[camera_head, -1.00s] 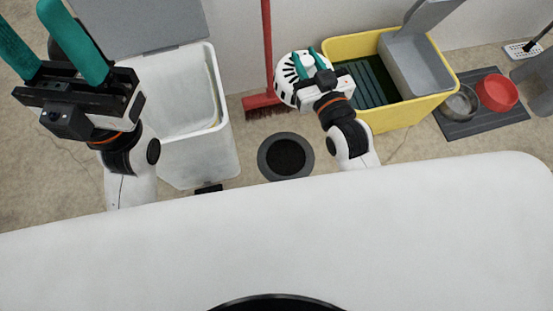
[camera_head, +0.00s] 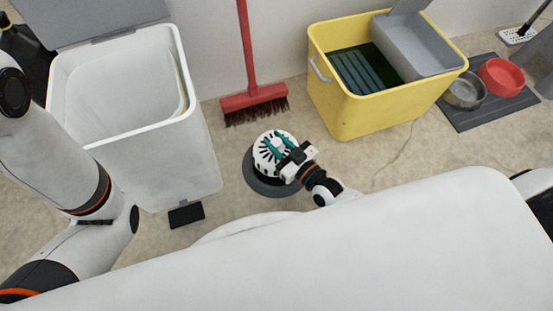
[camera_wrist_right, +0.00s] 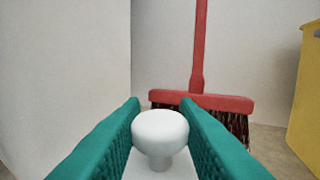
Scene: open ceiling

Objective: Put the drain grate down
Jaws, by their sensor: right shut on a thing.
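The drain grate (camera_head: 264,152) is a round white disc with black slots. My right gripper (camera_head: 284,143) is shut on its white knob, which shows between the teal fingers in the right wrist view (camera_wrist_right: 160,130). In the head view the grate overlaps the grey ring of the floor drain (camera_head: 262,187) and hides the drain's dark opening. I cannot tell whether the grate touches the ring or hangs just above it. My left arm shows at the left, but its gripper is out of view.
A red broom (camera_head: 253,98) leans on the wall behind the drain and also shows in the right wrist view (camera_wrist_right: 205,102). A white open bin (camera_head: 160,160) stands left, a yellow bucket (camera_head: 375,118) right. Two bowls sit on a dark mat (camera_head: 480,115) farther right.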

